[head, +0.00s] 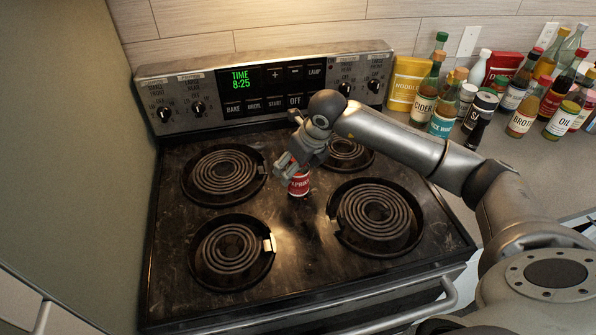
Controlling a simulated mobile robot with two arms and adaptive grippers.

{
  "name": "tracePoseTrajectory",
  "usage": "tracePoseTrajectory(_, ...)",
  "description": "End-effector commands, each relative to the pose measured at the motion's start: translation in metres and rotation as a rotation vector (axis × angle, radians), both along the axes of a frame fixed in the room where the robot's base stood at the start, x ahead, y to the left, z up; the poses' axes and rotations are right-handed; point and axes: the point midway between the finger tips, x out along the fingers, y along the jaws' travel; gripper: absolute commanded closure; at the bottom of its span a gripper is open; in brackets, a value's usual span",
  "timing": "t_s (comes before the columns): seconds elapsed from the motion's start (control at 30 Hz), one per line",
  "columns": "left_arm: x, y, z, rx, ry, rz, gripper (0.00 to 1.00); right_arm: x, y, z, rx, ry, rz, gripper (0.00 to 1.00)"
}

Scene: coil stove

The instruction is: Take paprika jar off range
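The paprika jar (299,185) is a small red jar with a white-lettered label. It appears upright near the middle of the dark stovetop (300,240), between the coil burners. My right arm reaches in from the right, and its gripper (287,164) is right at the jar's top, pointing down. The gripper covers the jar's upper part, so I cannot tell whether the fingers are closed on it or only beside it. My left gripper is not in view.
Coil burners (375,216) surround the jar. The control panel (265,88) rises behind. Many bottles (444,108) and a yellow noodle package (407,83) crowd the back of the right counter (500,163). A wall (75,130) stands left; an oven handle (449,292) runs in front.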

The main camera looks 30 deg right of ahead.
Motion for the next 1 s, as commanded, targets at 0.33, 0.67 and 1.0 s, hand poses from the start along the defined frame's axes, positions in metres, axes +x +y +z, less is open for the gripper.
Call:
tracePoseTrajectory(0.33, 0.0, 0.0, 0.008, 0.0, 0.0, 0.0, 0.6, 0.008, 0.002, -0.02, 0.0, -0.001, 0.0, 0.26)
tracePoseTrajectory(0.67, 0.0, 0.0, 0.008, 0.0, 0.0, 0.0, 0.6, 0.008, 0.002, -0.02, 0.0, -0.001, 0.0, 0.57)
tracePoseTrajectory(1.0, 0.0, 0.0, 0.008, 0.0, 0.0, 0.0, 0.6, 0.009, 0.002, -0.019, 0.001, -0.003, 0.0, 0.83)
